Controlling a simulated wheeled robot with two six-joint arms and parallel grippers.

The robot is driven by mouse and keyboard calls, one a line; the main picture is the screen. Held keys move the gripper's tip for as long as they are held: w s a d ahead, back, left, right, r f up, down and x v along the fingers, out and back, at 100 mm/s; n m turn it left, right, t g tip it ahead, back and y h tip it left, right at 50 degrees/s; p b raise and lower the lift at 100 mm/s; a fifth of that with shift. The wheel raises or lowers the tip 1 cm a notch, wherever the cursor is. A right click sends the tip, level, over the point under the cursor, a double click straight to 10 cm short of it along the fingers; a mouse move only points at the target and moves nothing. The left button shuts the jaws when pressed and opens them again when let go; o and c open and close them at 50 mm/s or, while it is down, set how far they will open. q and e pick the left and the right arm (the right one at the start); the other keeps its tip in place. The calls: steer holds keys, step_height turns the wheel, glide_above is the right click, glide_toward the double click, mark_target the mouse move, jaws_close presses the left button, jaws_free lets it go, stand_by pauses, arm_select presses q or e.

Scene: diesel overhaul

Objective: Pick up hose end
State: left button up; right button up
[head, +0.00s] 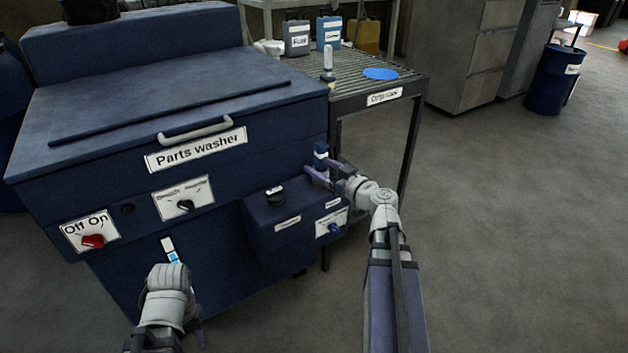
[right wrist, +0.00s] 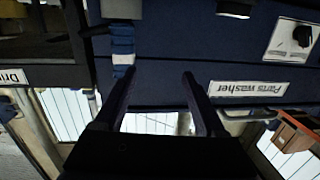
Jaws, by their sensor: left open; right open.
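A short dark blue cylinder with a pale band, which looks like the hose end (head: 321,154), stands upright at the right side of the parts washer (head: 250,165). My right gripper (head: 320,168) is open beside it, with its purple fingers close to the cylinder's lower part. In the right wrist view, which is upside down, the banded cylinder (right wrist: 122,45) shows just past the tip of the left-hand finger, not clearly between the fingers. The right gripper (right wrist: 159,75) is empty there. My left gripper (head: 175,335) is low before the washer, open, its fingers mostly hidden.
Open floor lies to the right.

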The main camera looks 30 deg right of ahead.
mark_target(324, 150)
steer(key=d+m+t+h, duration=0.1)
steer(key=d+h, duration=0.1)
steer(key=d, duration=0.3)
steer(key=shift+w+a+r, duration=0.1)
steer(key=shift+w, duration=1.2)
steer(key=shift+w+a+r, duration=0.15)
steer(key=shift+w, duration=1.1)
steer(key=shift+w+a+r, duration=0.1)
steer(key=shift+w, duration=1.2)
jaws_close()
